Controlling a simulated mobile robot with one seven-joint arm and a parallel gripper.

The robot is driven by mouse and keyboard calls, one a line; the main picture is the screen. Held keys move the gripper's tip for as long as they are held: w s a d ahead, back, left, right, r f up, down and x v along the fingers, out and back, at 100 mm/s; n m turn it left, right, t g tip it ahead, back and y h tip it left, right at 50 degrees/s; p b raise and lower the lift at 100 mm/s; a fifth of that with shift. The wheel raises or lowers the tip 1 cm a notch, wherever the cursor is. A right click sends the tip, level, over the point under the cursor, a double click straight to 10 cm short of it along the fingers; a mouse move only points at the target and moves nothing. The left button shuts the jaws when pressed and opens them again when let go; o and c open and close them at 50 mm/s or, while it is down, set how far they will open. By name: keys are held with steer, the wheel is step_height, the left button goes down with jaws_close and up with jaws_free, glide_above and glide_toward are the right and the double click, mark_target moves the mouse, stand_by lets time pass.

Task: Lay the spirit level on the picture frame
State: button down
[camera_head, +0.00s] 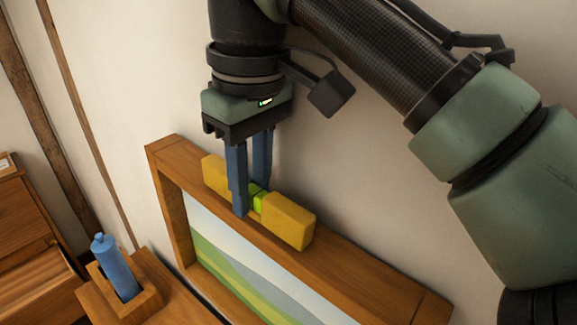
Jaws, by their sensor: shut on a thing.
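The spirit level is a yellow bar (287,219) with a bright green vial at its middle. My gripper (251,203) points down and is shut on the level near the vial, with its blue fingers on either side. The picture frame (367,272) is wooden and hangs against the pale wall, with a green and blue landscape picture inside. The level lies along the top edge of the frame, roughly in line with it. It appears to touch the top edge or hover just above it; I cannot tell which.
A blue bottle-like object (117,267) stands in a small wooden holder (148,298) at the lower left. Wooden furniture (30,230) stands at the left edge. The pale wall (360,160) is close behind the frame.

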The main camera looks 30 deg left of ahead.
stand_by(0.3)
steer(key=c, duration=0.6)
jaws_free()
step_height(320, 180, up, 13)
steer(key=d+p, duration=0.1)
steer(key=shift+s, duration=0.1)
steer(key=shift+f, duration=0.1)
